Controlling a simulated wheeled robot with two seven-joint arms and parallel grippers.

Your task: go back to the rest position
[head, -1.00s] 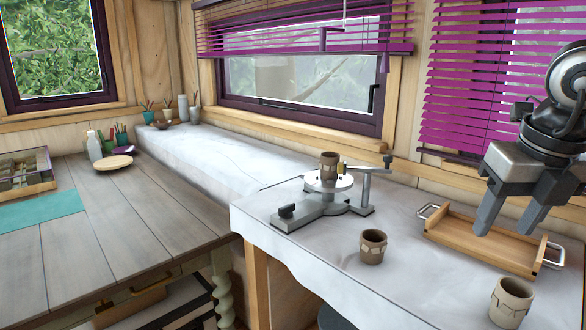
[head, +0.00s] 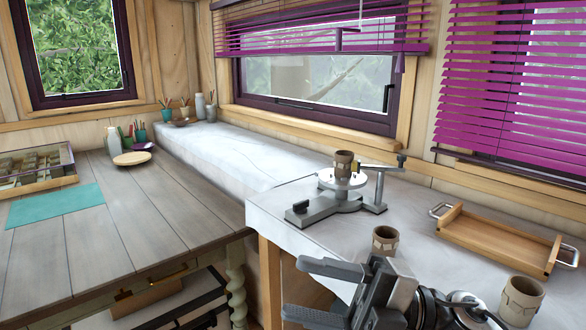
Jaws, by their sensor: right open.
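My right gripper (head: 294,288) is low at the bottom of the head view, its arm coming in from the lower right. Its two fingers point left and stand apart with nothing between them. It shows in front of the pale worktop's front edge, and its body covers part of the view just below a brown cup (head: 384,240). Whether it touches anything there cannot be told, but no contact shows. My left gripper is not in view.
A metal stand with a round plate (head: 342,180) bears a second cup (head: 344,161). A third cup (head: 521,300) stands at lower right. An empty wooden tray (head: 495,238) lies behind it. A grey plank table (head: 150,215) is at left.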

